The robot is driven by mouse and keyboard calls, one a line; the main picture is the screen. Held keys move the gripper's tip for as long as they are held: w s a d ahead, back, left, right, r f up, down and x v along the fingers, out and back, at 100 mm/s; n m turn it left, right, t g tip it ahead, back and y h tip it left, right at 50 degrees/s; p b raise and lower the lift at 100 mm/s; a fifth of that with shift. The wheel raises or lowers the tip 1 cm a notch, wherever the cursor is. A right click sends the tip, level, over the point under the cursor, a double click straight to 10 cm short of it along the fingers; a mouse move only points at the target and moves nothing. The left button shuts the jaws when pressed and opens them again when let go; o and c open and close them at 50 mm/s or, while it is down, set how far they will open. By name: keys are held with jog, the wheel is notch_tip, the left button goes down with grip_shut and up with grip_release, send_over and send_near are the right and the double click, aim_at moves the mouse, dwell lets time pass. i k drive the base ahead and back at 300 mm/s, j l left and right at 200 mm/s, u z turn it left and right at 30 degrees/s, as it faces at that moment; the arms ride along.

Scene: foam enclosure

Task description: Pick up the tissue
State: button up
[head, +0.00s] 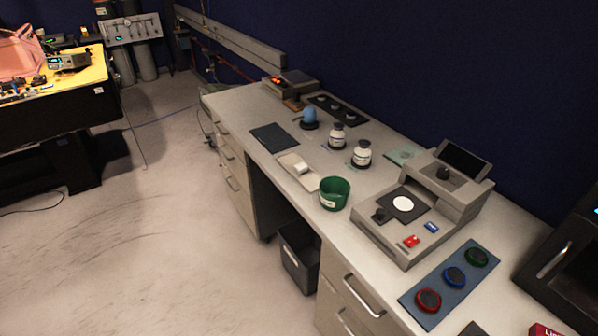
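A small white item that looks like the tissue (302,168) lies on a flat pale tray (308,182) near the front edge of the counter (236,104). It is too small to make out folds. The tray sits just left of a green cup (335,192) and right of a dark flat mat (274,138). My gripper is not in view.
Two white bottles (361,154) and a blue-topped item (309,118) stand behind the tray. A grey device (423,206) and a panel of coloured buttons (447,284) are to the right. A dark bin (300,258) stands below. The floor (150,230) at left is largely clear.

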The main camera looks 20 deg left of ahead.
aim_at(300, 168)
jog(key=u, duration=1.1)
